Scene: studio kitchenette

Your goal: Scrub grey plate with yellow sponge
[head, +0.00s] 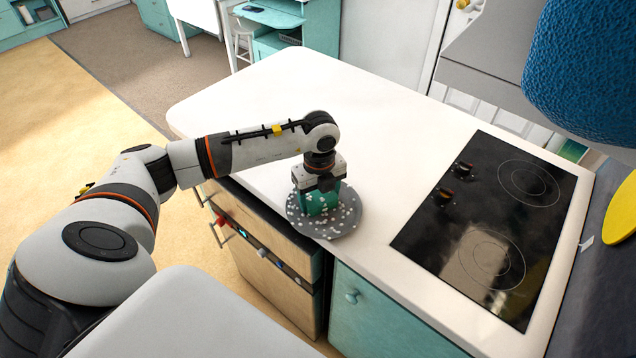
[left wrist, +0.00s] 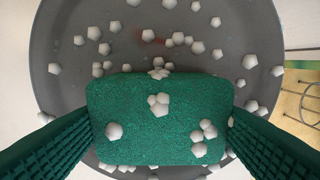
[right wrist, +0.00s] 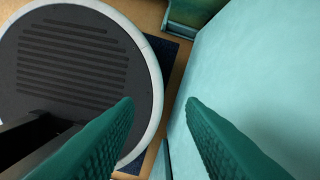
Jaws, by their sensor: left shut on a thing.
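The grey plate (head: 351,222) lies flat near the counter's front edge, with many small white bits like foam on it. It also fills much of the left wrist view (left wrist: 68,90). My left gripper (head: 319,201) points down over the plate and is shut on a sponge (left wrist: 150,132). The sponge looks green here, not yellow, and carries a few white bits. It sits low over the plate; whether it touches cannot be told. My right gripper (right wrist: 160,105) is open and empty in the right wrist view, beside a teal panel, and is out of the head view.
The white counter (head: 250,115) is clear behind the plate. A black cooktop (head: 490,225) is to the right. A blue textured thing (head: 585,70) and a yellow one (head: 620,212) are at the right edge. Cabinet fronts and a wooden-panelled appliance (head: 268,265) are below the counter.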

